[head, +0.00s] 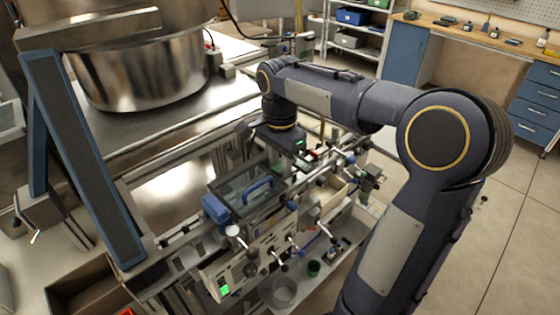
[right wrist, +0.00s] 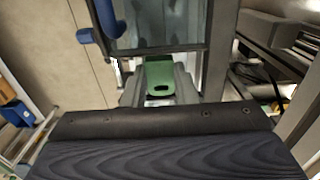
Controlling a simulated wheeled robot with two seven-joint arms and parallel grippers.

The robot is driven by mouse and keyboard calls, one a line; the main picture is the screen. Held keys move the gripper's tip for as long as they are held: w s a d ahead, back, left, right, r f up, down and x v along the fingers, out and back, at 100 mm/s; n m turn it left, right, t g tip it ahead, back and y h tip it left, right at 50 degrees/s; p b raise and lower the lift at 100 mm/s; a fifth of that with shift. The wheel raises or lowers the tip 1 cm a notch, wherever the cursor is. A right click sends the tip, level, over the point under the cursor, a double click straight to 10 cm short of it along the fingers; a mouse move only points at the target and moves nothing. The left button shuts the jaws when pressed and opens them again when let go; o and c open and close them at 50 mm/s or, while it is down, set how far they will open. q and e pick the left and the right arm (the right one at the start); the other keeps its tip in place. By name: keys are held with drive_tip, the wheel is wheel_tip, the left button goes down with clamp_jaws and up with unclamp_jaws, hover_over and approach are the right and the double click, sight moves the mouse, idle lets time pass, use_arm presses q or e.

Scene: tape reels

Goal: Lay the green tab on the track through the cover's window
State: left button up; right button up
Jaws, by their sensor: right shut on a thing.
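The green tab (right wrist: 158,70) shows in the right wrist view, with a dark slot near its close end. My right gripper (right wrist: 159,88) is shut on it, a grey finger on each side. In the head view my right gripper (head: 298,160) is over the machine, at the far right end of the cover; the tab cannot be made out there. The clear cover (head: 236,187) has a dark frame and a blue handle (head: 258,190). In the wrist view the cover's frame (right wrist: 160,49) is just beyond the tab. I cannot make out the window or the track. My left gripper is out of view.
A large steel drum (head: 145,70) stands at the back left. An open box (head: 90,290) is at the front left. The floor at the right is clear.

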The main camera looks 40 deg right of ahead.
sight(280, 167)
drive_tip(key=shift+f+b, duration=0.4)
drive_tip(key=shift+f, duration=0.15)
drive_tip(key=o, duration=0.9)
drive_tip(key=shift+o, duration=0.2)
wheel_tip(280, 167, up, 13)
drive_tip(key=p, duration=0.1)
idle(0.5)
